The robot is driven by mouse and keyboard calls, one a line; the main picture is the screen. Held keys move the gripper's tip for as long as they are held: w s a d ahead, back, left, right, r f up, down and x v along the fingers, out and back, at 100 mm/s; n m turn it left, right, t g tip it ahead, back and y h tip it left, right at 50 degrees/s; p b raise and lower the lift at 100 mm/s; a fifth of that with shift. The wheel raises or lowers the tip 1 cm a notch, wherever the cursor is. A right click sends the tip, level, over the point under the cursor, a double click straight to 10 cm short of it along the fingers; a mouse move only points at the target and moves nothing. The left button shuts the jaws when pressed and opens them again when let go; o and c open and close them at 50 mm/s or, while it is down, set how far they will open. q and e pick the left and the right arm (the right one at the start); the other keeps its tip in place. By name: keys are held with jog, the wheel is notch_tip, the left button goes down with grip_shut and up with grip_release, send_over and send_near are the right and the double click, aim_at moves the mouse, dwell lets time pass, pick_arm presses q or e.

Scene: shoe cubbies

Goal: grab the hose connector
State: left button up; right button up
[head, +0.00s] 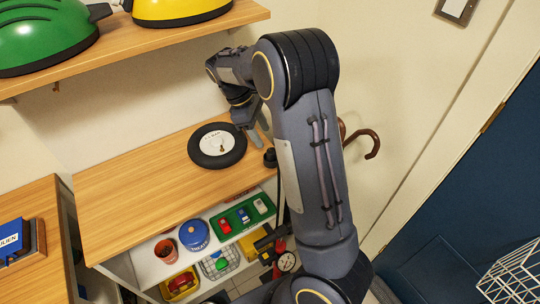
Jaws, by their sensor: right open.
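A small dark cylindrical piece (270,157), which looks like the hose connector, stands on the wooden top of the shoe cubby (150,187) near its right end. My right arm reaches in from the bottom and bends over at the wall. My right gripper (259,130) points down beside the piece, just behind it in the picture. Its two grey fingers are apart and nothing shows between them. Whether a finger touches the piece cannot be told. My left gripper is not in view.
A black ring-shaped dish (204,158) with a pale centre lies left of the gripper. An upper shelf (150,40) carries a green (45,35) and a yellow helmet-like object (180,8). Cubbies below hold toy cars, a blue tin (195,236) and a red cup (166,251). The top's left side is clear.

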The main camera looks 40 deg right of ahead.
aim_at(270, 150)
jog(key=x, duration=0.6)
jog(key=shift+s+f, duration=0.2)
jog(key=shift+f, duration=0.1)
jog(key=c, duration=1.1)
jog(key=shift+r, duration=0.15)
